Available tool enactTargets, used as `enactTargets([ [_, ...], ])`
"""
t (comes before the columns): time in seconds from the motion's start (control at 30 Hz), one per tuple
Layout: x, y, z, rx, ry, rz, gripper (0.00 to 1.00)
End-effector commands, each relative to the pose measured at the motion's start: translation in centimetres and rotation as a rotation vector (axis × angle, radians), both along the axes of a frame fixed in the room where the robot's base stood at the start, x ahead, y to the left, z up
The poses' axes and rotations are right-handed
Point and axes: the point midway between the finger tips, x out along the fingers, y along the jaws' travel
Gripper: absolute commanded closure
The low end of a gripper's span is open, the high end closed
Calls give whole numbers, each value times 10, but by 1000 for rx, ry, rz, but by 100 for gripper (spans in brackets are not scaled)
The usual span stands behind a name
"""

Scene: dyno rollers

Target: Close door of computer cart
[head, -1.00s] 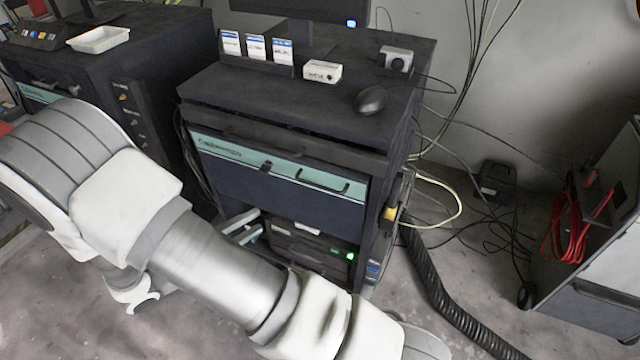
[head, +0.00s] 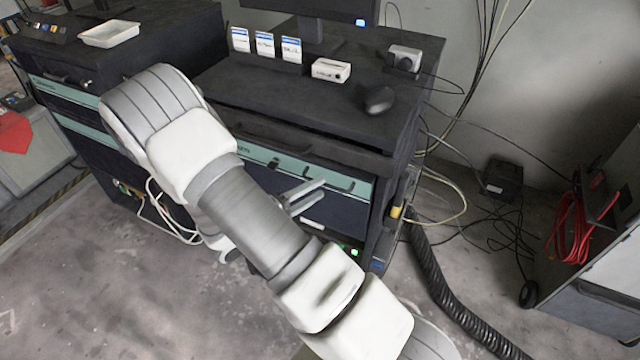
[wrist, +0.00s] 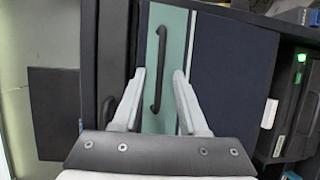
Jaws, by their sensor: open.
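The computer cart (head: 290,97) is dark, with a monitor on top. Its front door (head: 342,212) is a dark blue panel with a teal strip along the upper edge. In the wrist view, which is turned sideways, the door (wrist: 228,75) shows its black bar handle (wrist: 156,100) on the teal strip. My gripper (head: 323,189) is open and empty in front of the door. In the wrist view, the fingers of my gripper (wrist: 158,76) lie on either side of the handle; I cannot tell whether they touch the door. My arm hides the door's lower left.
A computer with a green light (wrist: 300,58) sits below the door. A black mouse (head: 379,100) lies on the cart top. A second dark cabinet (head: 50,65) stands left. A black hose (head: 432,280) and cables lie right. The floor at lower left is clear.

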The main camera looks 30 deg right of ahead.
Motion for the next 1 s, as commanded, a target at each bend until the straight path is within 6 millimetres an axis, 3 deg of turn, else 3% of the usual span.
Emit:
enactTargets([
  [0.2, 5, -18, -1, 0, 1, 0, 58],
  [0.5, 6, -20, -2, 0, 0, 1, 58],
  [0.73, 6, -19, -2, 0, 0, 1, 99],
  [1.0, 6, -19, -2, 0, 0, 1, 100],
])
